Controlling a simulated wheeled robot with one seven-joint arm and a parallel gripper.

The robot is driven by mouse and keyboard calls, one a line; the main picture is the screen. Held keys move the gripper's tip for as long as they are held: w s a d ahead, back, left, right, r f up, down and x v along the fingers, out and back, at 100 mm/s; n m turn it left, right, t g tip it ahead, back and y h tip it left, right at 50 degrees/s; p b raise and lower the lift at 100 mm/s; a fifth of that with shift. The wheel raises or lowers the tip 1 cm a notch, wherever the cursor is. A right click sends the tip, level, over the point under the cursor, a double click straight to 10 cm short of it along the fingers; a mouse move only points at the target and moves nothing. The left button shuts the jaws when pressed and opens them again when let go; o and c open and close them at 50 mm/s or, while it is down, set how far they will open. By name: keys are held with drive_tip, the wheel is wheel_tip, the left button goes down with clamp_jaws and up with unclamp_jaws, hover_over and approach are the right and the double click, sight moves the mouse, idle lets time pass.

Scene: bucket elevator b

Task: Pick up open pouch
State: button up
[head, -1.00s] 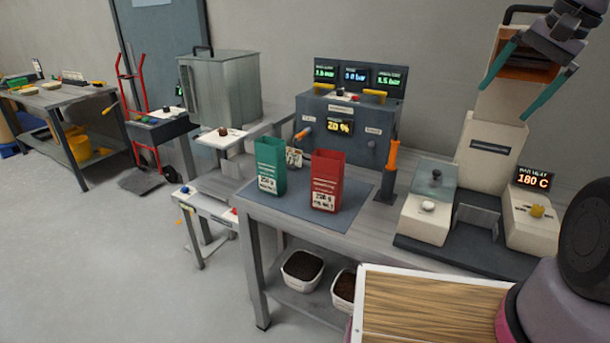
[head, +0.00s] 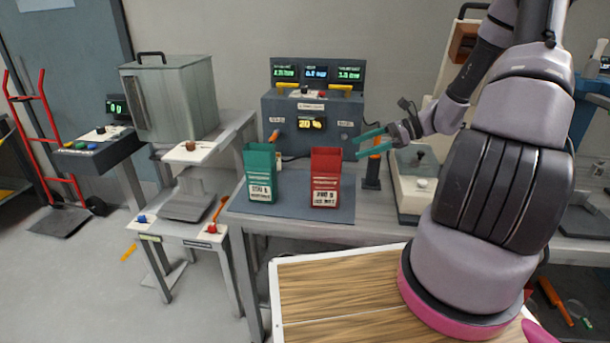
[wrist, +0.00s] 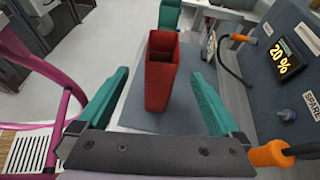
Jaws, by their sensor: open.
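A red open pouch (head: 326,178) stands upright on a dark mat (head: 300,210) on the grey table, its top open. A green open pouch (head: 262,174) stands upright to its left. My gripper (head: 370,142) is open and empty, to the right of the red pouch and a little above it, with teal fingers pointing left. In the wrist view, the red pouch (wrist: 161,72) appears ahead, between and beyond the spread fingers of my gripper (wrist: 160,95), apart from them. The green pouch (wrist: 169,14) shows partly at the top of the wrist view.
A grey control box with displays (head: 312,122) stands behind the pouches. An orange-handled post (head: 373,165) is near my gripper, with a beige machine (head: 413,180) to the right. A scale table (head: 184,205) stands left.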

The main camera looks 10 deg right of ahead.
sight(326, 158)
drive_tip(key=x, duration=1.1)
drive_tip(key=shift+w+a+f, duration=0.1)
drive_tip(key=shift+w, duration=0.15)
drive_tip(key=c, duration=1)
